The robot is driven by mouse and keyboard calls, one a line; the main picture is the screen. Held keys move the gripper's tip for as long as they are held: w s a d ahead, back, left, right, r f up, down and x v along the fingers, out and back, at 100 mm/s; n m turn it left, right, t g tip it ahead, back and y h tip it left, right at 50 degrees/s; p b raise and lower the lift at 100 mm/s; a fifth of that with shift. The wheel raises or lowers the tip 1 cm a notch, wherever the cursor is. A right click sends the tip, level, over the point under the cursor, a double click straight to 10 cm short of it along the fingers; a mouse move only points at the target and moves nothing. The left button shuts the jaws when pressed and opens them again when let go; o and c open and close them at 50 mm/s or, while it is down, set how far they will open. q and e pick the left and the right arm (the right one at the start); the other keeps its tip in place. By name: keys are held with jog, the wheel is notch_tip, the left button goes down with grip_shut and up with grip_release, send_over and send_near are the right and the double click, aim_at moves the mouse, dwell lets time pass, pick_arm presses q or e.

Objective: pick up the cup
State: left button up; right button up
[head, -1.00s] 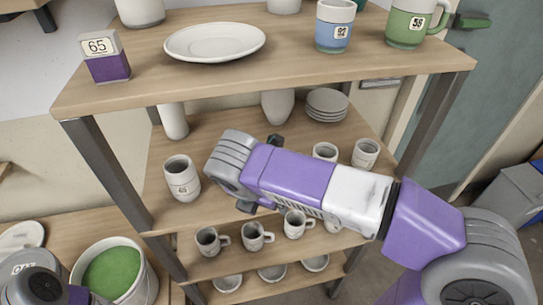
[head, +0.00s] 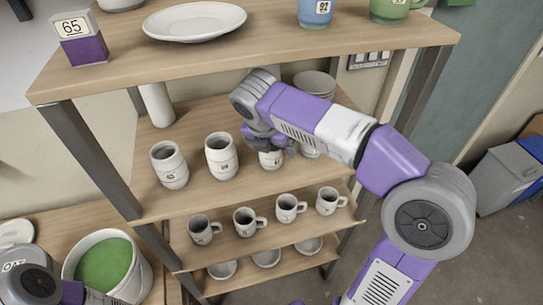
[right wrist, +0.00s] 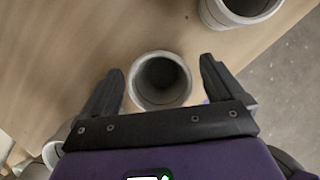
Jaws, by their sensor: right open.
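Several pale grey cups stand upright in a row on the middle shelf. One cup (head: 271,159) is partly hidden below my right gripper (head: 270,140). In the right wrist view, a round cup (right wrist: 160,88) is seen from above, mouth up, between the two fingers of my right gripper (right wrist: 161,66). The fingers are apart, with a gap visible on each side of the cup. A neighbouring cup (head: 311,151) stands to the right, partly behind my arm. Two more cups (head: 169,166) (head: 221,156) stand to the left. My left gripper is out of view.
The top shelf (head: 270,45) overhangs the back of the middle shelf, with a plate (head: 194,20) and a tag block (head: 80,40) on it. A vase (head: 157,104) and stacked plates (head: 315,84) stand behind. Handled mugs (head: 245,222) fill the shelf below. A green glaze bucket (head: 108,268) is lower left.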

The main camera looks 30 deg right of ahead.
jog(key=shift+f, duration=0.2)
jog(key=c, duration=1.1)
jog(key=shift+c, duration=0.3)
jog(key=shift+r+p, duration=0.35)
jog(key=shift+r, duration=0.2)
jog(key=s+a+p, duration=0.1)
jog(key=s+a, duration=1.1)
jog(key=a, duration=0.1)
jog(key=shift+a+r, duration=0.2)
jog(key=shift+a, duration=0.1)
